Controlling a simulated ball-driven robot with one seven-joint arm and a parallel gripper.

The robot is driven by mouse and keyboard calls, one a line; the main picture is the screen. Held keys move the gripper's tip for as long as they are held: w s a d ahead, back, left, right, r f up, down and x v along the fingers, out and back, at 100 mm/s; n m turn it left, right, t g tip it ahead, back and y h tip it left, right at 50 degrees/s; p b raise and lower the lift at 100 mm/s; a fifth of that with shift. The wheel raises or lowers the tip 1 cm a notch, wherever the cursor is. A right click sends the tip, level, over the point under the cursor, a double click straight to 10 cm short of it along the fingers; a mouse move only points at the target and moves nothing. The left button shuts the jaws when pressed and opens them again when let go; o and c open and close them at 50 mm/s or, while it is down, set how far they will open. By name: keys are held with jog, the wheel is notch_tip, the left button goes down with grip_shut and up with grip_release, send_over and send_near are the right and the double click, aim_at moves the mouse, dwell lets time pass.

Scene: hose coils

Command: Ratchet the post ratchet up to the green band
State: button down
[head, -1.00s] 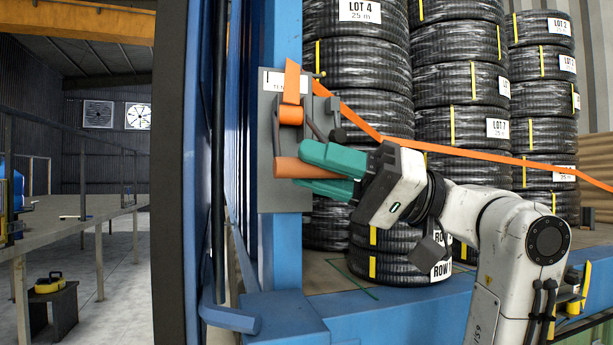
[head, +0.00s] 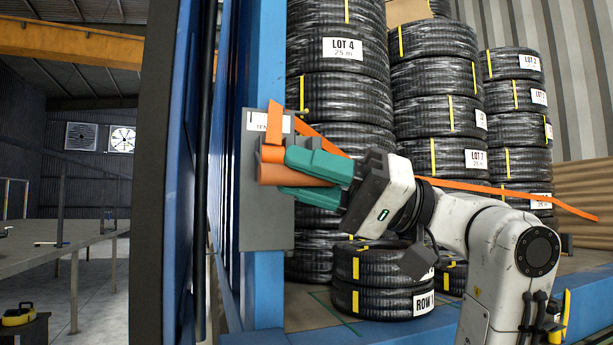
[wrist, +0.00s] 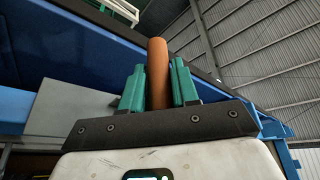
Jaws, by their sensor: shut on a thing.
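The post ratchet sits on a grey plate (head: 265,225) on the blue post (head: 264,60). Its orange grip bar (head: 270,173) lies level, just below an orange spool (head: 271,154). An orange strap (head: 480,188) runs from the ratchet to the right across the coils. My gripper (head: 292,176), with teal fingers, is shut around the grip bar, one finger above and one below. In the wrist view the bar (wrist: 158,60) stands between both fingers (wrist: 158,88). A white label (head: 258,122) on the plate is partly covered by the strap; I see no green band on it.
Stacked black hose coils (head: 345,95) with lot labels stand behind and right of the post. A row of lower coils (head: 385,300) stands on the deck below my arm. A dark door edge (head: 165,200) is left of the post. Workbenches (head: 65,255) stand farther left.

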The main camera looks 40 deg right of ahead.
jog(key=c, duration=1.2)
grip_release()
jog(key=b+v, duration=0.3)
jog(key=v, duration=0.8)
jog(key=shift+b, duration=0.35)
